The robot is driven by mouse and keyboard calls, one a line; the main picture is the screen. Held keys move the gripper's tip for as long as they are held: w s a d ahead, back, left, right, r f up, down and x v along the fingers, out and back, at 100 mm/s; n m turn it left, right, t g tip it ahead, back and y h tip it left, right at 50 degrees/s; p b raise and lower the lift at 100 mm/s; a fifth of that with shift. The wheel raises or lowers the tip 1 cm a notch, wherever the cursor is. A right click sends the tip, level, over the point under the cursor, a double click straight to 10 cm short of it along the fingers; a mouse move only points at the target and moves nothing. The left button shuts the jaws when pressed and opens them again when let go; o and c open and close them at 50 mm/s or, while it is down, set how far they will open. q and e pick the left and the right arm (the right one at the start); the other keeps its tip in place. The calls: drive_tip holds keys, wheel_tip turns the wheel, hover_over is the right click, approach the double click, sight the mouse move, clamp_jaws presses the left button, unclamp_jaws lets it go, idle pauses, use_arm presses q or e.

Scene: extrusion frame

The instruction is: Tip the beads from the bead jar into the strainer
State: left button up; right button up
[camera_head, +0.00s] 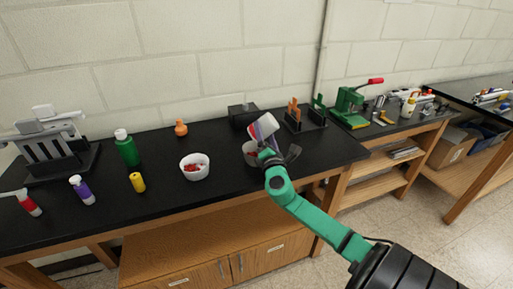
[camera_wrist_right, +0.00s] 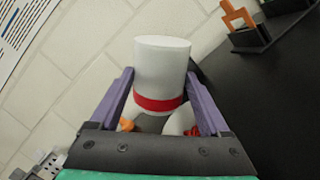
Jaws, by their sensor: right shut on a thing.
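My right gripper (camera_head: 264,130) is shut on a white jar with a red band (camera_head: 266,122), which I take for the bead jar. In the right wrist view the jar (camera_wrist_right: 161,75) sits between the purple fingers of the gripper (camera_wrist_right: 160,100). In the head view it is held tilted above the bench. A small round container (camera_head: 249,149) stands below it, partly hidden by my gripper and arm. A white bowl with red pieces inside (camera_head: 194,174) stands to the left. I cannot tell which vessel is the strainer. No bead stream shows. My left gripper is out of view.
The black bench (camera_head: 225,184) has free room at its front. A dark box (camera_head: 242,115) and an orange-pronged stand (camera_head: 304,120) are behind. A green press (camera_head: 350,105) is right.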

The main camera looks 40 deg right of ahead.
drive_tip(key=shift+w+a+r+n+y+p, duration=0.1)
drive_tip(key=shift+w+a+n+y+p, duration=0.1)
drive_tip(key=shift+n+p, duration=0.45)
drive_tip(key=shift+w+a+n+y+p, duration=0.15)
drive_tip(key=shift+a+n+y+p, duration=0.1)
drive_tip(key=shift+n+p, duration=0.4)
drive_tip(key=shift+w+a+r+n+y+p, duration=0.15)
drive_tip(key=shift+n+p, duration=0.25)
drive_tip(key=shift+n, duration=0.4)
idle(0.3)
drive_tip(key=shift+w+a+f+n+y+p, duration=0.15)
drive_tip(key=shift+w+a+n+y+p, duration=0.15)
drive_tip(key=shift+n+p, duration=0.6)
drive_tip(key=shift+w+a+f+n+y+p, duration=0.1)
drive_tip(key=shift+w+a+n+y+p, duration=0.15)
drive_tip(key=shift+n+p, duration=0.6)
idle(0.4)
drive_tip(key=shift+s, duration=0.1)
idle(0.7)
